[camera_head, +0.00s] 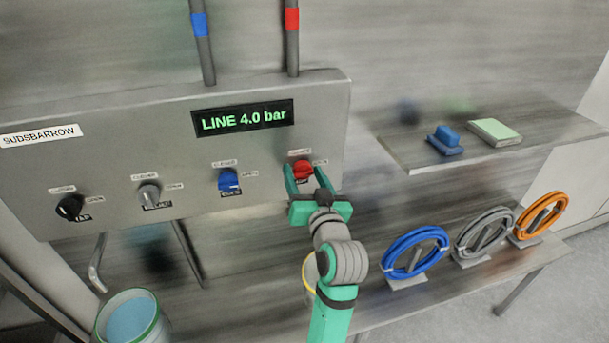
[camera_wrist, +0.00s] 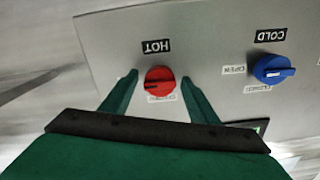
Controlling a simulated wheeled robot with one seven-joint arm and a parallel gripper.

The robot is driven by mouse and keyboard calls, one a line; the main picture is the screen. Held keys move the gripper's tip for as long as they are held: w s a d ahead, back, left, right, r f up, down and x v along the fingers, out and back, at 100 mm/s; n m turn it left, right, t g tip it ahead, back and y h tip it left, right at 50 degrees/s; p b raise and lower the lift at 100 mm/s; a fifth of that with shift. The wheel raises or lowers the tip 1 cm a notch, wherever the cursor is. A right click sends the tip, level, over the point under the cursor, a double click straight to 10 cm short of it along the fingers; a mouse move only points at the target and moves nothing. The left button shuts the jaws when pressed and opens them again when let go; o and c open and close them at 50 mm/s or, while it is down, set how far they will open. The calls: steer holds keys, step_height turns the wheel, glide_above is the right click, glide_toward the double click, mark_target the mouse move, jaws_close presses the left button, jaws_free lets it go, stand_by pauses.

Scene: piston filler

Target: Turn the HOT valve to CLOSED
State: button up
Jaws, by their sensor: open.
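The red HOT valve knob (camera_head: 302,169) is at the right end of the grey panel (camera_head: 130,128). In the wrist view the red knob (camera_wrist: 160,79) sits between my open fingers, with the HOT label (camera_wrist: 156,46) upside down above it. My gripper (camera_head: 304,178) is green and open, its fingers reaching to either side of the knob with gaps showing. In the wrist view my gripper (camera_wrist: 158,85) holds nothing. A small white label (camera_wrist: 161,98) by the knob is partly hidden and too small to read.
The blue COLD knob (camera_head: 228,180) is left of the red one, then a grey knob (camera_head: 149,194) and a black TAP knob (camera_head: 69,207). A display (camera_head: 243,118) reads LINE 4.0 bar. A shelf (camera_head: 405,158) and coiled hoses (camera_head: 418,251) are at right.

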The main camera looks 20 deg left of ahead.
steer(key=shift+w, duration=0.1)
steer(key=shift+c, duration=0.2)
steer(key=c, duration=1)
steer(key=shift+a, duration=0.15)
